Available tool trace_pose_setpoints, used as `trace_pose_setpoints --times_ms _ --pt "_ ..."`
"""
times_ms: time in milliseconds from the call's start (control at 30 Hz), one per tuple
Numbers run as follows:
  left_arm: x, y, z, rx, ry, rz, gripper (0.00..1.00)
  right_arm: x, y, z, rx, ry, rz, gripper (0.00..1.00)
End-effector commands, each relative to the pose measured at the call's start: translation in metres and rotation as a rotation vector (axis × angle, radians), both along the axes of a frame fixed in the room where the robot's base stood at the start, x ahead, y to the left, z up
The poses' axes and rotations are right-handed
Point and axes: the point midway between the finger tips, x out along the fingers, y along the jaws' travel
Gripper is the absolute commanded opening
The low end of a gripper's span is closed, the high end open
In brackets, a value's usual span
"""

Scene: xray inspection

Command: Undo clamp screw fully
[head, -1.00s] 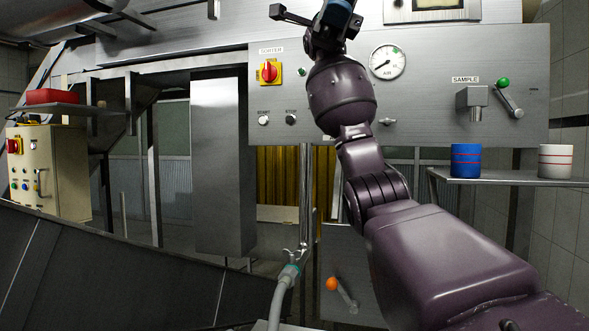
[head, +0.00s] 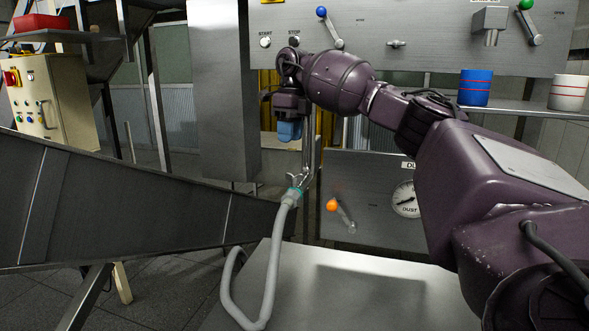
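The clamp screw (head: 296,178) looks like a small metal wing piece at the top of the grey hose (head: 270,255), beside a teal band (head: 295,190) and the foot of a thin upright metal pipe (head: 311,150). My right gripper (head: 288,132) points down above the clamp and a little to its left in the picture, apart from it. Its blue finger part shows edge-on, so its opening is unclear. I see nothing held in it. My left gripper is not in view.
An orange-knobbed lever (head: 333,206) and a dust gauge (head: 406,199) are on the lower panel, right of the clamp. A dark sloping chute (head: 130,215) lies left. A bare metal tabletop (head: 350,290) is in front. Blue (head: 475,88) and white (head: 568,93) containers stand on a shelf.

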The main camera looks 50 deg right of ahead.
Motion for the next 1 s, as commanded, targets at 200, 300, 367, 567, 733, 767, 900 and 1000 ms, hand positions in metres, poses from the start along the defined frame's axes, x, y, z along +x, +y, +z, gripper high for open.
trace_pose_setpoints --times_ms 200,300,367,567,733,767,900,1000 --pt "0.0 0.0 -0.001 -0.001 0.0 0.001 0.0 0.0 -0.017 0.002 -0.102 -0.016 0.206 0.34" --pt "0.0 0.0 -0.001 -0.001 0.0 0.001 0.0 0.0 -0.016 0.001 -0.1 -0.018 0.252 0.34" --pt "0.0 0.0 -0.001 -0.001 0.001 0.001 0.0 0.0 -0.016 -0.001 -0.1 -0.019 0.262 0.34" --pt "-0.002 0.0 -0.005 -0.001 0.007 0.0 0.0 0.0 -0.017 -0.023 -0.1 -0.015 0.264 0.34" --pt "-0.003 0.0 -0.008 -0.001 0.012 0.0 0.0 0.0 -0.016 -0.053 -0.098 -0.014 0.264 0.34" --pt "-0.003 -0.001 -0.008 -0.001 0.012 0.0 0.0 0.0 -0.016 -0.058 -0.098 -0.014 0.263 0.34" --pt "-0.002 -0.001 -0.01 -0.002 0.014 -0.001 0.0 0.0 -0.016 -0.08 -0.098 -0.014 0.263 0.34" --pt "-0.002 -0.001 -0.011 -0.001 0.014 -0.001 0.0 0.0 -0.016 -0.092 -0.097 -0.017 0.262 0.34"
